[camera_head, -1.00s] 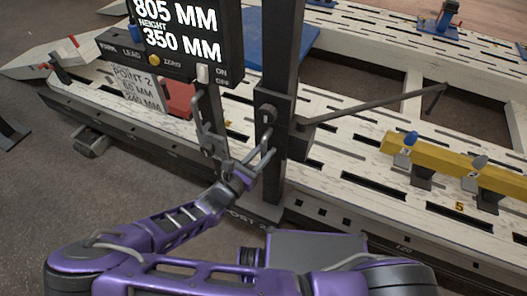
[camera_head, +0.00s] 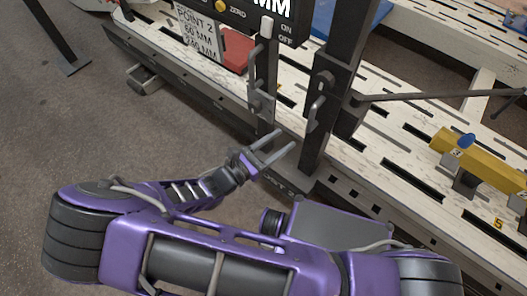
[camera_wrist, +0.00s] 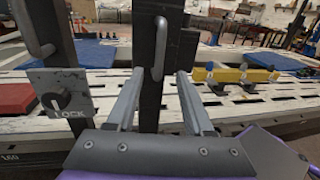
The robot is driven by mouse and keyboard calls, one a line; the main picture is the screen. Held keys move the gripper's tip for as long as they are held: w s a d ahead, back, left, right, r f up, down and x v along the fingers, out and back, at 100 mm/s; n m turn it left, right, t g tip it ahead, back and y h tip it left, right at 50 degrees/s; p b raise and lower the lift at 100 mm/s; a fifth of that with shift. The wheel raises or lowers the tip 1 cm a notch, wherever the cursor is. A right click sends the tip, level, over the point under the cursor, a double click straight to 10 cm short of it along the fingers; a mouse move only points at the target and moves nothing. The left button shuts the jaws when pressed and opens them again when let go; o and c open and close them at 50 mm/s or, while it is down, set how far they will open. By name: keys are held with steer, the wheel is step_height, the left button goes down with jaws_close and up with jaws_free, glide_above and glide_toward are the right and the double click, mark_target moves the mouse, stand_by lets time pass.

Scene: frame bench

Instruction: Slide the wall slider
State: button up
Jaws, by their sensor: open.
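A dark upright post (camera_head: 340,45) carries a block with a grey bar handle (camera_head: 318,108). In the wrist view the handle (camera_wrist: 159,48) stands upright, straight ahead between my fingers. To its left, a second dark upright under the display bears another grey handle (camera_head: 256,65); in the wrist view a handle (camera_wrist: 36,30) shows above a LOCK plate with a dark knob (camera_wrist: 62,98). Which part is the wall slider is not marked. My gripper (camera_head: 287,140) is open and empty, low in front of the posts. It also shows in the wrist view (camera_wrist: 159,76). No contact with a handle is visible.
A slotted white bench (camera_head: 405,130) runs behind the posts. A dark display box (camera_head: 245,17) hangs at the upper left. A thin rod (camera_head: 435,96) reaches right from the post. A yellow bar (camera_head: 485,158) lies at the right. The floor at left is mostly clear.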

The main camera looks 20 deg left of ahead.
steer(key=v, duration=0.5)
steer(key=shift+s+a, duration=0.2)
steer(key=shift+s, duration=0.05)
